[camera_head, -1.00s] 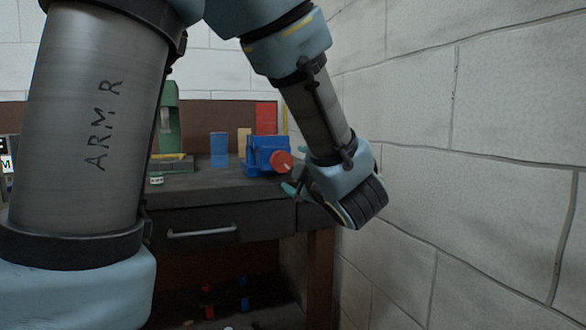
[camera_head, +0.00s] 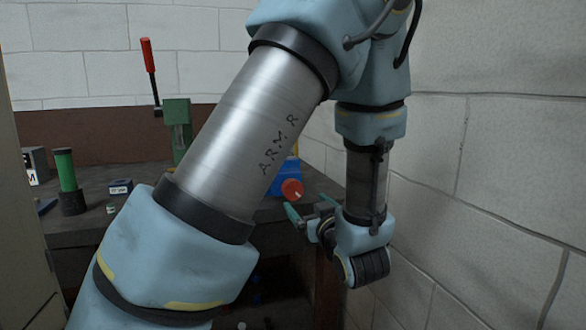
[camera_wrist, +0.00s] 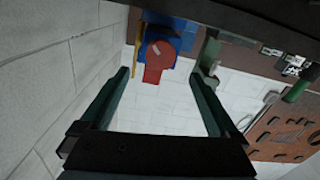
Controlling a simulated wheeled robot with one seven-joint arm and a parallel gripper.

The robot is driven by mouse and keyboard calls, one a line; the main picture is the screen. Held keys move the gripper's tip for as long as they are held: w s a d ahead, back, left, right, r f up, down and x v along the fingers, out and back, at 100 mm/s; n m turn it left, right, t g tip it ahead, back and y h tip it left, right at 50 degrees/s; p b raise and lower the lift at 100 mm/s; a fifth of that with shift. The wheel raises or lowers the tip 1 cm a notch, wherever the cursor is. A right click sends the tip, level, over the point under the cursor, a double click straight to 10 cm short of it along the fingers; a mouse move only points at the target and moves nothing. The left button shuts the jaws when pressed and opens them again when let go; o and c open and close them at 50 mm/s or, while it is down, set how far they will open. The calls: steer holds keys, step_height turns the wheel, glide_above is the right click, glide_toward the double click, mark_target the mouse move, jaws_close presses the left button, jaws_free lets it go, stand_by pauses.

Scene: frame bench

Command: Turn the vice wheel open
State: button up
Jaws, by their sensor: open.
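The blue vice (camera_head: 285,178) sits at the right end of the bench, partly hidden behind my arm. Its round red wheel (camera_head: 292,189) faces towards me. In the wrist view the bench appears upside down, with the blue vice (camera_wrist: 160,32) at the top and the red wheel (camera_wrist: 158,62) below it. My gripper (camera_head: 309,207) is open and empty, just in front of and to the right of the wheel. In the wrist view its two dark green fingers (camera_wrist: 160,73) are spread wide, with the wheel seen between their tips. I see no contact with the wheel.
The dark bench top (camera_head: 100,210) also bears a green press (camera_head: 178,130) with a red-handled lever (camera_head: 150,58), a green cylinder (camera_head: 66,170) and a small labelled box (camera_head: 120,187). A white block wall (camera_head: 480,200) stands close on the right of my arm.

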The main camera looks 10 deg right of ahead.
mark_target(293, 199)
steer(key=shift+m, duration=0.4)
steer(key=w, duration=0.3)
steer(key=w+a+p, duration=0.1)
steer(key=w, duration=0.3)
steer(key=w+p, duration=0.1)
steer(key=w, duration=0.2)
steer(key=shift+w+a, duration=0.25)
steer(key=shift+w, duration=0.1)
